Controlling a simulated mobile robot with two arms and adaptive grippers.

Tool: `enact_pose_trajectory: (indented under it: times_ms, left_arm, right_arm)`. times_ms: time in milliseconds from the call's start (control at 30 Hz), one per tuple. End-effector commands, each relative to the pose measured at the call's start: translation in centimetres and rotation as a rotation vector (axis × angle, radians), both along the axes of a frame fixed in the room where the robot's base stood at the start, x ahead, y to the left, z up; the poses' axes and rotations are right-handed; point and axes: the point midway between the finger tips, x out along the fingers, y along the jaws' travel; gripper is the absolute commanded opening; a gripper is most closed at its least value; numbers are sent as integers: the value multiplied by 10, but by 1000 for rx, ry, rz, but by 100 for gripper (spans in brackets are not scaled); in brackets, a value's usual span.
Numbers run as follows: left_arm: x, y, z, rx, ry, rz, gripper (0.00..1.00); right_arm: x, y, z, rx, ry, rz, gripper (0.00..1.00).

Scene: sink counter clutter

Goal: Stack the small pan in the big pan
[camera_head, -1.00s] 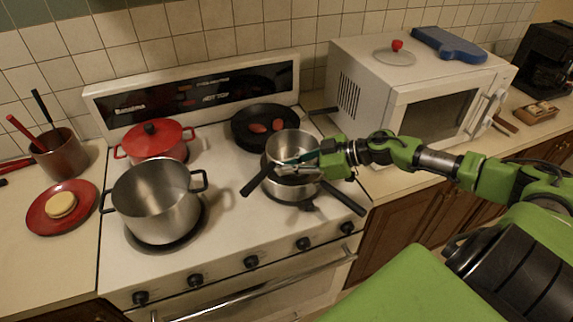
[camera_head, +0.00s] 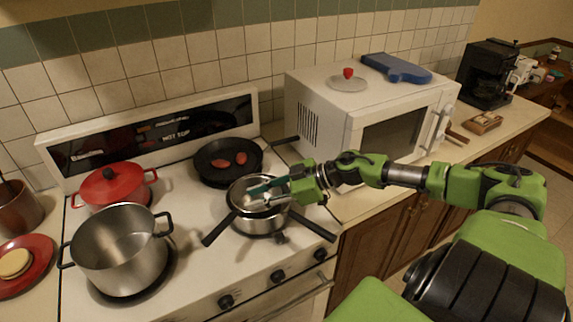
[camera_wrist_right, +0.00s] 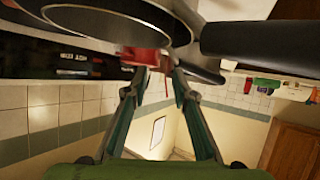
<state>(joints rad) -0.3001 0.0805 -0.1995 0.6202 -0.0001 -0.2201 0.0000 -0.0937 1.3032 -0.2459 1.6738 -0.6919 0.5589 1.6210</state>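The small steel pan (camera_head: 240,190) sits inside the big steel pan (camera_head: 258,227) on the front right burner, its rim slightly above the big pan's. One black handle (camera_head: 218,229) points lower left and another (camera_head: 312,226) lower right. My right gripper (camera_head: 268,192) reaches in from the right, its fingers over the pans' opening and hiding part of the inside. In the right wrist view the two fingers (camera_wrist_right: 155,88) stand apart with nothing clearly held between them. A black handle (camera_wrist_right: 255,38) shows close by at top right there. My left gripper is out of view.
A large steel pot (camera_head: 122,265) stands front left, with a red lidded pot (camera_head: 113,189) behind it. A black frying pan (camera_head: 212,172) is on the back right burner. The microwave (camera_head: 330,125) stands right of the stove. Bare stovetop lies between pot and pans.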

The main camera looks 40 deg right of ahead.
Motion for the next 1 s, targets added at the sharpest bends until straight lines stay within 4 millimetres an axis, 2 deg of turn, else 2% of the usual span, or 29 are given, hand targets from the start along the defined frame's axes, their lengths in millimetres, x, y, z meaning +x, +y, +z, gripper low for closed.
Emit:
enact_pose_trajectory:
  times_ms: [100,400,800,1000]
  left_arm:
    - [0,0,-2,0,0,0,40]
    - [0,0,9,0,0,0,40]
    - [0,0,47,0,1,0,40]
    - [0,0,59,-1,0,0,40]
  right_arm:
    - [-9,-6,4,-3,4,4,25]
    - [-23,-20,15,-2,4,3,25]
    - [-50,-45,37,2,2,1,25]
    - [-63,-58,45,1,1,0,25]
